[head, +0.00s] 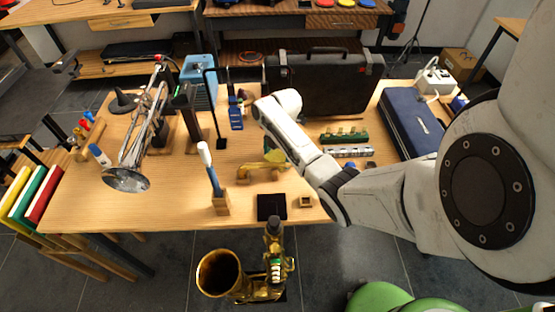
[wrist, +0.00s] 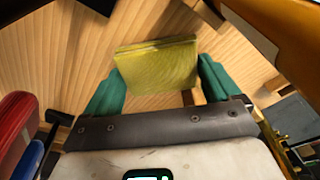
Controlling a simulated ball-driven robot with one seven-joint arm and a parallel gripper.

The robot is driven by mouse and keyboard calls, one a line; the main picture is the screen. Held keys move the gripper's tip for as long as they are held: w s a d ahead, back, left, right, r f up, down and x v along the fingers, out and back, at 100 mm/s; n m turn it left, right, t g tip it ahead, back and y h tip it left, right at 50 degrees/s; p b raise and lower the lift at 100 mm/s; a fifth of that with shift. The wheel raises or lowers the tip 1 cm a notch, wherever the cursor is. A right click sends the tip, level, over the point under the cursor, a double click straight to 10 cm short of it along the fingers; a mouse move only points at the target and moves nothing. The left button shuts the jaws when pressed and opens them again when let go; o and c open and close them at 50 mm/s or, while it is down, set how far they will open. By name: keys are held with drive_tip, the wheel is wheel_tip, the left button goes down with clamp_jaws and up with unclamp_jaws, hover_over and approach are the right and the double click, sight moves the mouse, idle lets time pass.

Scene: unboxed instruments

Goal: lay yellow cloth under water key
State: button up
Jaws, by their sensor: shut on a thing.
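A folded yellow cloth (wrist: 157,67) is held between the green fingers of my gripper (wrist: 160,86) in the wrist view, with wood grain behind it. In the head view a small yellow patch that looks like the cloth (head: 276,156) shows by my forearm, over the wooden table; my fingers are hard to make out there. A brass instrument (head: 274,262) with a wide bell stands at the front, beyond the table's near edge. A silver brass instrument (head: 145,140) stands at the table's left. I cannot make out the water key on either one.
The wooden table (head: 110,207) is crowded. A black case (head: 320,85) stands at its back and a blue case (head: 412,122) lies at right. Bare wood shows at front left.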

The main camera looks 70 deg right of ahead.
sight(278, 157)
drive_tip(key=shift+c, duration=1.3)
drive_tip(key=shift+r, duration=0.15)
wheel_tip(278, 157, up, 18)
drive_tip(key=p, duration=0.6)
drive_tip(key=shift+s, duration=0.1)
